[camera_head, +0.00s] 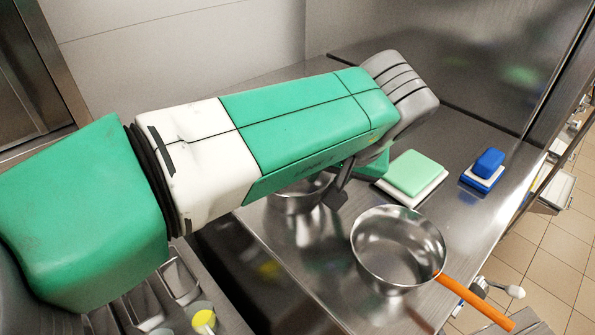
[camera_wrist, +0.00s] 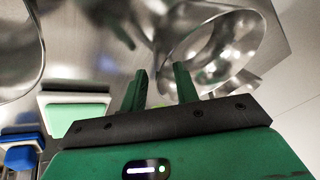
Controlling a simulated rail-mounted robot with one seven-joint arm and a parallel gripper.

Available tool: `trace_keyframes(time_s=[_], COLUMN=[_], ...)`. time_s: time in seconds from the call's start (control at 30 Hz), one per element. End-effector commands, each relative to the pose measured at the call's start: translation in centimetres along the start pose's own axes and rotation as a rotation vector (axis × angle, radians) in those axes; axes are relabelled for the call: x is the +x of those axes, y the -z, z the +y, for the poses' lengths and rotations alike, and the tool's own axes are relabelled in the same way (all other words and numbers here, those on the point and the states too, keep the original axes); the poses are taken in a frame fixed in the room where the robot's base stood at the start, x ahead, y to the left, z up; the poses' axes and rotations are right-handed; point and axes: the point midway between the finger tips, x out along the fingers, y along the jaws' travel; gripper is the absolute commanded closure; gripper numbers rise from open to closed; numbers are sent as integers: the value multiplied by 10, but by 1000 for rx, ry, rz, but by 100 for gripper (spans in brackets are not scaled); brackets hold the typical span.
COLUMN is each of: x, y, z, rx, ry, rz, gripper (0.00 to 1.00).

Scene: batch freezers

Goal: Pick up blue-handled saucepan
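A steel saucepan (camera_head: 297,198) stands on the metal counter, partly hidden behind my arm in the head view. In the wrist view, a steel pan (camera_wrist: 238,50) lies just beyond my fingertips, to the upper right. No blue handle shows in either view. A second steel saucepan (camera_head: 398,250), with an orange handle (camera_head: 478,302), stands nearer the front; part of a pan (camera_wrist: 18,45) also shows at the wrist view's left edge. My gripper (camera_wrist: 160,80) has its two green fingers apart with nothing seen between them. It also shows beside the rear pan in the head view (camera_head: 338,192).
A pale green block on a white base (camera_head: 413,172) and a smaller blue one (camera_head: 487,165) sit on the counter (camera_head: 300,262) to the right. A metal wall closes the back. Bins, one holding a yellow-topped item (camera_head: 204,319), stand lower left.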

Motion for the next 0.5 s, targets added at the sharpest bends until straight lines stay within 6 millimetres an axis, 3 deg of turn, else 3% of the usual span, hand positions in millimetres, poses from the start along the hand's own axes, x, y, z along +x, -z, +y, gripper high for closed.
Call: trace_keyframes(time_s=[0.27,0.43,0.5], x=[7,7,7], y=[0,0,0], z=[0,0,0], rx=[1,1,1], ry=[-1,-1,-1], rz=[1,1,1], gripper=[70,100,100])
